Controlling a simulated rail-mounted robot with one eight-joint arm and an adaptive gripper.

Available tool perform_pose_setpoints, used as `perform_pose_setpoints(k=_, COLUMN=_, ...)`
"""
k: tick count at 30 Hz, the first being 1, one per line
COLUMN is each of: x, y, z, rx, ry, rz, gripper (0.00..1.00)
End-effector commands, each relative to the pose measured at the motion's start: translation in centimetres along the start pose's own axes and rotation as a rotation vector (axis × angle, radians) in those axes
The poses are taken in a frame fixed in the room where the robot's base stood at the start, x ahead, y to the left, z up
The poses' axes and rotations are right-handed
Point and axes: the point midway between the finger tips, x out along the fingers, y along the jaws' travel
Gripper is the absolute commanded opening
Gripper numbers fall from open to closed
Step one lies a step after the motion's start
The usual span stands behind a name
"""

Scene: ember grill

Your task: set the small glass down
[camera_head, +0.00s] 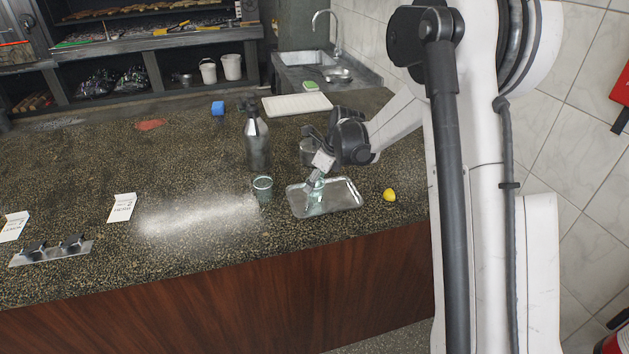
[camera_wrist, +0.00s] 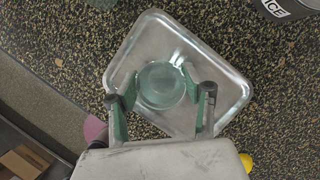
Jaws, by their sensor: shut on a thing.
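My gripper (camera_head: 313,182) reaches down over a silver metal tray (camera_head: 340,197) on the speckled counter. In the wrist view its two green-padded fingers (camera_wrist: 160,105) are on either side of the small clear glass (camera_wrist: 160,83) and shut on it. The glass is seen from above, within the outline of the tray (camera_wrist: 205,60). In the head view the small glass (camera_head: 316,200) shows below the fingers, over the tray's left half. I cannot tell whether its base touches the tray.
A second glass (camera_head: 262,188) stands left of the tray, with a dark bottle (camera_head: 257,142) behind it. A lemon (camera_head: 389,195) lies to the right. A metal container (camera_head: 308,152) stands behind the tray. The counter's left middle is mostly clear.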

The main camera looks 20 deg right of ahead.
Motion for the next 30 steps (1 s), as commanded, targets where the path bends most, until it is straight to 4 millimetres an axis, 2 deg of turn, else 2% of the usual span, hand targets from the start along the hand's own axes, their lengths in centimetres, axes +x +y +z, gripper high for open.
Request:
perform_pose_setpoints(k=8, x=0.2, y=0.0, z=-0.1, rx=0.0, ry=0.0, rz=0.0, gripper=0.1)
perform_pose_setpoints(k=9, x=0.3, y=0.0, z=-0.1, rx=0.0, ry=0.0, rz=0.0, gripper=0.44)
perform_pose_setpoints(k=13, x=0.2, y=0.0, z=-0.1, rx=0.0, ry=0.0, rz=0.0, gripper=0.62)
perform_pose_setpoints(k=24, x=-0.2, y=0.0, z=0.1, rx=0.0, ry=0.0, rz=0.0, gripper=0.62)
perform_pose_setpoints(k=30, x=-2.7, y=0.0, z=0.0, rx=0.001, ry=0.0, rz=0.0, gripper=0.62)
